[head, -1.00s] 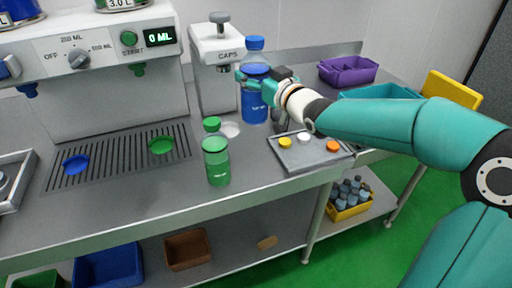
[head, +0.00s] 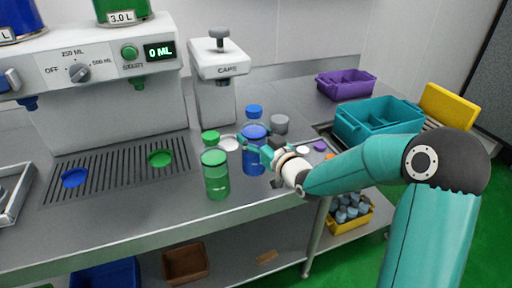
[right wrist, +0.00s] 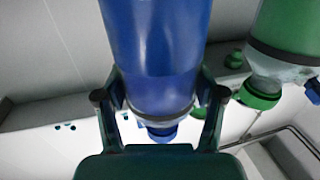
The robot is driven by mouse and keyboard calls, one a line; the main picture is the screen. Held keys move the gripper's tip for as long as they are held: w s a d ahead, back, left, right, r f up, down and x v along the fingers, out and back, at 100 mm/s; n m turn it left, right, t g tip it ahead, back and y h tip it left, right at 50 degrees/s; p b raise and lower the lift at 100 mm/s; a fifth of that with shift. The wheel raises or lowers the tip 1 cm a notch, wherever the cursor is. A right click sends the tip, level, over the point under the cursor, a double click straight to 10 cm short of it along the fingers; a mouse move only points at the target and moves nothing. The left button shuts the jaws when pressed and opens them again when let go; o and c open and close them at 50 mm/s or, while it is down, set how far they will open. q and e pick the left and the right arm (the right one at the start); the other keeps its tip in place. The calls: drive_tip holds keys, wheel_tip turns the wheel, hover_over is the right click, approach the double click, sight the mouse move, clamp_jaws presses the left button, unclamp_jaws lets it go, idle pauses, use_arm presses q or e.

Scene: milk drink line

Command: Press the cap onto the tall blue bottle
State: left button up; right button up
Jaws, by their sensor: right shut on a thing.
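The tall blue bottle (head: 254,158) stands upright beside the green bottle (head: 216,181) in the head view. A blue cap (head: 254,110) sits at its top; I cannot tell whether it is pressed on fully. My right gripper (head: 256,147) is shut around the bottle's body from the right. In the right wrist view the blue bottle (right wrist: 158,55) appears upside down between the fingers, with its cap (right wrist: 161,131) below. I cannot tell whether its base touches the counter. The white CAPS press (head: 218,72) stands behind, over a pale round plate (head: 229,143). My left gripper is not seen.
The green bottle has a green cap (head: 211,136). A grey cylinder (head: 279,124) stands behind my gripper. Loose caps, including a purple one (head: 320,146), lie to the right. A teal crate (head: 352,128) and purple crate (head: 344,88) stand farther right. The filling machine (head: 95,95) is left.

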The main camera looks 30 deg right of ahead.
drive_tip(key=shift+f, duration=2.05)
drive_tip(key=o, duration=1.8)
drive_tip(key=shift+c, duration=0.2)
drive_tip(key=s+b, duration=0.2)
drive_tip(key=s, duration=1)
drive_tip(key=shift+b, duration=0.3)
drive_tip(key=shift+a, duration=0.1)
